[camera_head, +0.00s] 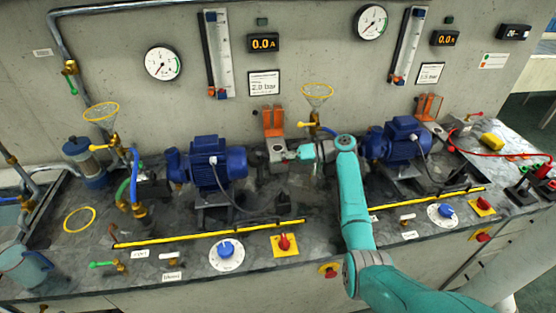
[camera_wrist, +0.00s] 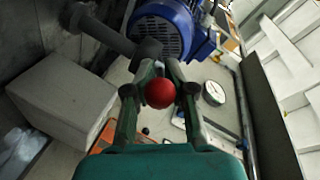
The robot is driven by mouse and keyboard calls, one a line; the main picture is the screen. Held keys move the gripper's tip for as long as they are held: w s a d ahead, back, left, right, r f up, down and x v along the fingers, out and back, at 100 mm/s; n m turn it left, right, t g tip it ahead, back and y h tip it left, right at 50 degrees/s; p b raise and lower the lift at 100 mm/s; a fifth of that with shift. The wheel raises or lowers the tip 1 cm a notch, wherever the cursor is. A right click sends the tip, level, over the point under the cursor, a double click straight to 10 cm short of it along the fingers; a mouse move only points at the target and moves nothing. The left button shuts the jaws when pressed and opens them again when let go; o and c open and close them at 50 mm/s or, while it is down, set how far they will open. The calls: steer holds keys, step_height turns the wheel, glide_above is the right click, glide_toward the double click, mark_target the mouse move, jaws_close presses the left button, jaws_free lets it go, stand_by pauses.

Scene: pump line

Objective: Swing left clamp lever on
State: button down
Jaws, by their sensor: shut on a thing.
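A red ball knob (camera_wrist: 159,94) sits between the two fingers of my gripper in the wrist view. It looks like the end of a clamp lever; the rest of the lever is hidden by the fingers. In the head view my gripper (camera_head: 293,154) reaches leftward to the grey block (camera_head: 277,146) below the left orange bracket (camera_head: 273,120), where the knob cannot be made out. The gripper is closed around the knob. The grey block also shows at the left of the wrist view (camera_wrist: 62,100).
The left blue pump motor (camera_head: 218,160) stands left of my gripper, and the right blue motor (camera_head: 400,138) stands to its right, close to my arm. A yellow-ringed funnel (camera_head: 318,92) rises just behind my gripper. A yellow rail (camera_head: 210,233) runs along the front.

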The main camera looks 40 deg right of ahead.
steer(key=c, duration=1.2)
jaws_free()
steer(key=shift+s+d, duration=0.15)
steer(key=shift+d, duration=0.05)
steer(key=shift+c, duration=0.2)
steer(key=v, duration=1.1)
steer(key=shift+s+d, duration=0.3)
